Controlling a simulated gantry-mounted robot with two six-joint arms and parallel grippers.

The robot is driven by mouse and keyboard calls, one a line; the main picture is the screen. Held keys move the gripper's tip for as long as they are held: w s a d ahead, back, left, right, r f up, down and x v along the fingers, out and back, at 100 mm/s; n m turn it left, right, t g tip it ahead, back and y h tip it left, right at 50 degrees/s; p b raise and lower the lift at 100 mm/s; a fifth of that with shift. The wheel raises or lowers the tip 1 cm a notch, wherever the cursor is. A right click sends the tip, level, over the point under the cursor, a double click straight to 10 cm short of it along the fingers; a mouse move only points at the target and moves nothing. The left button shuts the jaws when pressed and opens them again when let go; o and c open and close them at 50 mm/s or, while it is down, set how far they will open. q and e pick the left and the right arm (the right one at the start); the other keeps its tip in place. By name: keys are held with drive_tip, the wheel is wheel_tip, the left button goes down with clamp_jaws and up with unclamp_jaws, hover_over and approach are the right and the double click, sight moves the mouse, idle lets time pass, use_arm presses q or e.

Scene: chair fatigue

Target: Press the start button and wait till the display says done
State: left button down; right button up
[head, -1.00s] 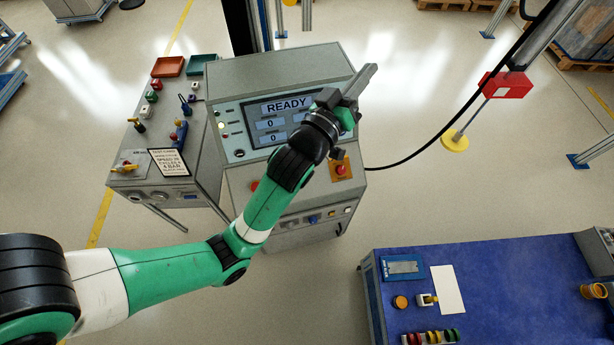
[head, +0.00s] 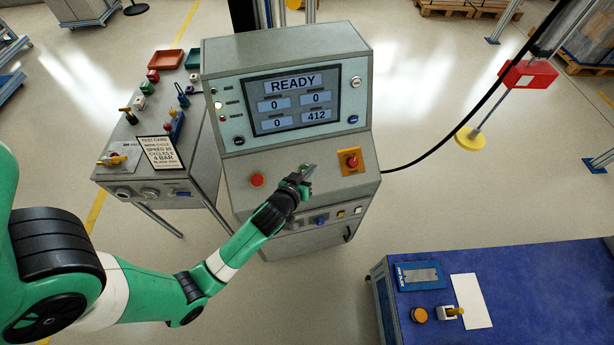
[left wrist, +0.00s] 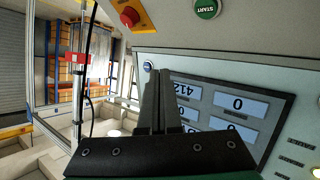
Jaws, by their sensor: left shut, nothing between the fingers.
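The grey console's display (head: 290,100) reads READY, with 0, 0, 0 and 412 in its boxes. It shows rotated in the left wrist view (left wrist: 238,103). The green button marked START (left wrist: 206,9) sits at the top edge of the left wrist view. In the head view my left gripper hides most or all of it. My left gripper (head: 306,170) is shut and empty, over the console's sloped panel between two red controls. In the left wrist view its closed fingers (left wrist: 162,80) appear in front of the display, apart from START. I cannot tell any contact. My right gripper is not in view.
A red emergency stop on a yellow plate (head: 352,160) lies right of my left gripper, a red button (head: 257,180) left. A side bench (head: 150,190) with a text card stands left. A blue table (head: 540,270) is front right. A black cable runs from the console.

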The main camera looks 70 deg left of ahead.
use_arm(q)
drive_tip(key=shift+s+a+f, duration=0.35)
drive_tip(key=shift+f, duration=0.3)
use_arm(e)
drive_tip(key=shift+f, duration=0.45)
use_arm(q)
drive_tip(key=shift+f, duration=0.1)
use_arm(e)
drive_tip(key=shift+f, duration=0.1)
use_arm(q)
drive_tip(key=a+f+b, duration=0.1)
drive_tip(key=f, duration=0.1)
drive_tip(key=a+f+b, duration=0.1)
drive_tip(key=f+b, duration=0.1)
drive_tip(key=a+f+b, duration=0.2)
drive_tip(key=shift+w+f, duration=0.1)
drive_tip(key=shift+w, duration=0.25)
drive_tip(key=shift+a+f+b, duration=0.35)
drive_tip(key=shift+f+b, duration=0.2)
drive_tip(key=shift+b, duration=0.05)
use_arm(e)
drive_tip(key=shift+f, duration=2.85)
use_arm(q)
drive_tip(key=shift+w, duration=0.1)
drive_tip(key=shift+a+f, duration=0.25)
drive_tip(key=shift+f, duration=0.05)
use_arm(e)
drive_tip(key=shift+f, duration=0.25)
